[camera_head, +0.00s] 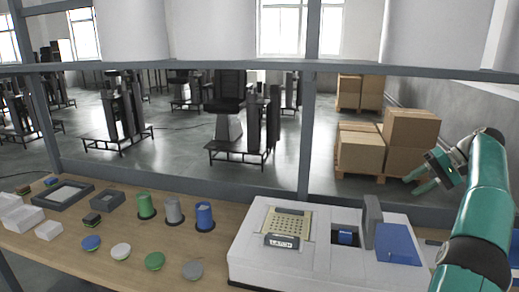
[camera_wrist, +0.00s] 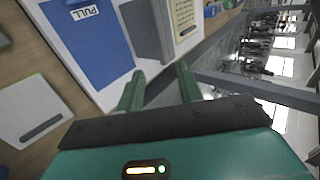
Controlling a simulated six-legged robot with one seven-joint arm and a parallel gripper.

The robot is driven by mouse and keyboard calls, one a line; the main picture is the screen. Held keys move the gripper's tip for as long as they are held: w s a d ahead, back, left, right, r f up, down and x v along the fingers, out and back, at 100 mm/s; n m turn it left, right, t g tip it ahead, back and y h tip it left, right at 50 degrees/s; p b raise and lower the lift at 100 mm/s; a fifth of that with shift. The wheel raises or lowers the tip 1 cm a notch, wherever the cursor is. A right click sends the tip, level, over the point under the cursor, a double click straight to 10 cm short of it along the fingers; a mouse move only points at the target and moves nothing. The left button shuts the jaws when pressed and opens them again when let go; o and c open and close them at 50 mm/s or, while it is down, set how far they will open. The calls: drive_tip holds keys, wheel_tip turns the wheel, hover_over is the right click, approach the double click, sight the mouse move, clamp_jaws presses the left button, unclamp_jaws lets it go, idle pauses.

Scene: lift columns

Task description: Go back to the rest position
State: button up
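My gripper (camera_head: 414,184) is at the right of the head view, raised above the right end of the workbench and apart from everything on it. In the wrist view, its two green fingers (camera_wrist: 160,77) stand apart with nothing between them. Below them in that view are the white machine (camera_wrist: 118,72) and its blue panel marked PULL (camera_wrist: 88,45).
The wooden bench (camera_head: 125,262) carries green, grey and blue cups (camera_head: 204,215), several round lids (camera_head: 155,261), a dark-framed tray (camera_head: 64,194) and white boxes (camera_head: 20,216). A grey frame post (camera_head: 307,130) rises behind. Cardboard boxes (camera_head: 410,135) stand on the floor beyond.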

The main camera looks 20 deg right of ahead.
drive_tip(key=w+a+r+n+g+h, duration=0.1)
drive_tip(key=w+a+r, duration=0.25)
drive_tip(key=a, duration=0.75)
drive_tip(key=w+a+r+g+h, duration=0.2)
drive_tip(key=w+a, duration=0.3)
drive_tip(key=a, duration=0.6)
drive_tip(key=s+a+n+h, duration=0.1)
drive_tip(key=s+a+h, duration=0.15)
drive_tip(key=a, duration=0.85)
drive_tip(key=s+a+f+n+t+h, duration=0.15)
drive_tip(key=s+a+f, duration=0.25)
drive_tip(key=s+a, duration=0.7)
drive_tip(key=s+a+f+n+t, duration=0.1)
drive_tip(key=s+a+f+n, duration=0.2)
drive_tip(key=s+a+f, duration=0.3)
drive_tip(key=s+f, duration=0.3)
drive_tip(key=s, duration=0.1)
drive_tip(key=shift+s+a+h, duration=0.2)
drive_tip(key=shift+a+h, duration=0.05)
drive_tip(key=shift+h, duration=0.15)
drive_tip(key=shift+d+t, duration=0.1)
drive_tip(key=shift+t, duration=0.15)
